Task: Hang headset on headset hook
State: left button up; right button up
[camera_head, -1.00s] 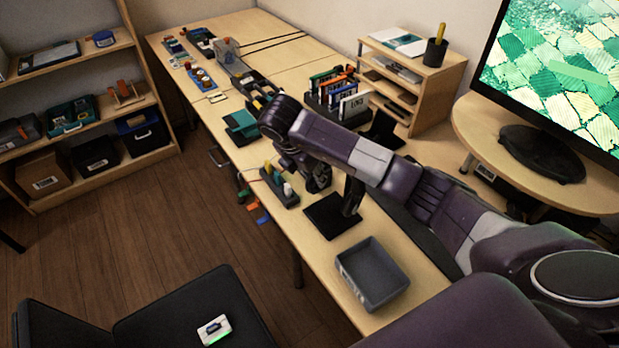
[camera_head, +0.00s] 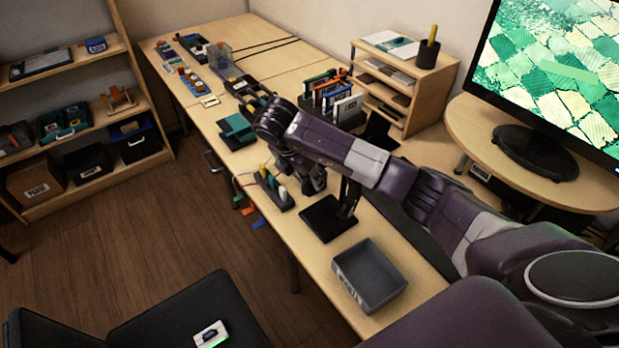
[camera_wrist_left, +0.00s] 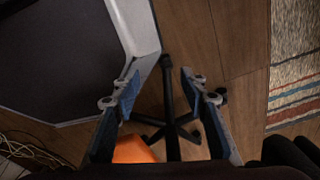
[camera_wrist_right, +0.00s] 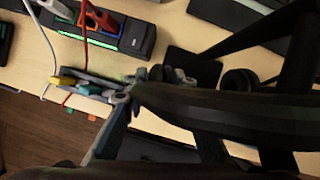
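The black headset (camera_wrist_right: 225,118) fills much of the right wrist view, its curved band passing between the fingers and across one of them. My right gripper (camera_wrist_right: 160,80) appears shut on this band; the band hides part of the grip. In the head view the right gripper (camera_head: 312,182) is above the desk, beside the black stand that appears to be the headset hook. The stand has a flat base (camera_head: 326,220) and an upright post (camera_head: 349,197). Its base also shows in the right wrist view (camera_wrist_right: 190,68). My left gripper (camera_wrist_left: 160,82) is open and empty, over the floor.
A grey bin (camera_head: 370,276) stands on the desk in front of the stand. A power strip (camera_wrist_right: 120,35) with plugs and a small holder (camera_head: 272,190) lie close by. A monitor (camera_head: 560,75) and a wooden organizer (camera_head: 408,85) stand right. A dark chair (camera_head: 190,315) is at the front.

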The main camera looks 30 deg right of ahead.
jog(key=shift+o, duration=1.4)
jog(key=shift+s+f, duration=0.25)
jog(key=shift+f, duration=0.2)
jog(key=v, duration=1.2)
jog(key=shift+w+r, duration=0.2)
jog(key=shift+r, duration=0.2)
